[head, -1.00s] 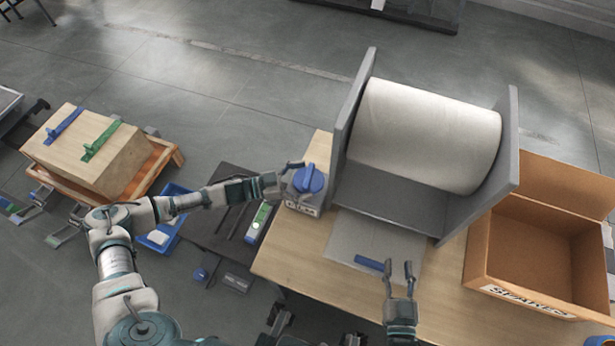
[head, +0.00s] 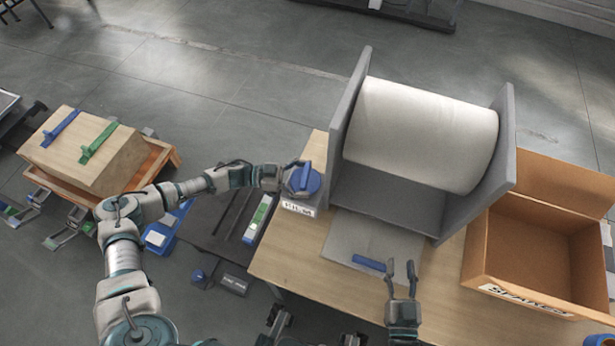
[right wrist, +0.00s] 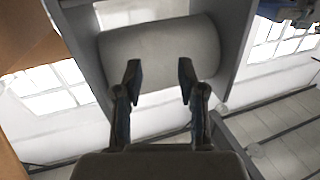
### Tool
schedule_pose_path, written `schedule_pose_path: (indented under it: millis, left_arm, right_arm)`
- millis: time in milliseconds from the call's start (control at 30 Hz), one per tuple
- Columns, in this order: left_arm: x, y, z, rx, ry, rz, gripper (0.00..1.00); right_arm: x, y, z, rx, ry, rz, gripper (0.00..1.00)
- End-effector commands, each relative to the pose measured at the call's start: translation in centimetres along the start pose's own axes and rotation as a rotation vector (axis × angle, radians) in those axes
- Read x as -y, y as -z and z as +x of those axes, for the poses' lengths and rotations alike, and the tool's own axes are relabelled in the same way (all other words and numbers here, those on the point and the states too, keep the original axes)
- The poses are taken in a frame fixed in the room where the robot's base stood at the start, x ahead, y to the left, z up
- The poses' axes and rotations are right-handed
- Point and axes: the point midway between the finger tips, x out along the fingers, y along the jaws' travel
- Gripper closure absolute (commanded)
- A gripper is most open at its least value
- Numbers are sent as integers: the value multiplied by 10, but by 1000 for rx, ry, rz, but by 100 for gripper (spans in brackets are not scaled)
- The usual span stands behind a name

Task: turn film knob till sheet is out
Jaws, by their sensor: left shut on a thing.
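The blue film knob (head: 309,181) sits on a grey box with a white label at the left of the roll stand. My left gripper (head: 293,178) is shut on the knob's raised grip. The white film roll (head: 420,133) lies between the grey side plates of the stand, and it also shows in the right wrist view (right wrist: 160,58). A grey sheet (head: 345,232) lies flat on the table in front of the stand, with a blue bar (head: 368,263) on it. My right gripper (head: 402,273) is open and empty beside the bar; its fingers show apart in the right wrist view (right wrist: 158,75).
An open cardboard box labelled SPARES (head: 540,235) stands at the table's right. A wooden box (head: 85,150) with blue and green bars stands far left. A dark low surface (head: 225,220) with a blue bin lies left of the table.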

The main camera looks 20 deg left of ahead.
Motion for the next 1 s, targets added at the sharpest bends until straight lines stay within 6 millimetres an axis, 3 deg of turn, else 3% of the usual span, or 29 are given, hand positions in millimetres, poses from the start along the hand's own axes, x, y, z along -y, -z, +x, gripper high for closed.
schedule_pose_path:
  millis: [200, 533, 567, 1000]
  left_arm:
    - [3, -6, -5, 8, -131, -5, 42]
    - [3, -5, -6, 12, -142, -5, 42]
    - [3, -5, -6, 12, -142, -5, 0]
    - [4, -3, -10, 9, -143, -3, 0]
  right_arm:
    - [5, 18, 1, -149, 8, 8, 60]
    - [5, 23, 1, -168, 9, 9, 60]
    - [5, 23, 1, -168, 9, 9, 60]
    - [3, 22, 0, -167, 9, 12, 60]
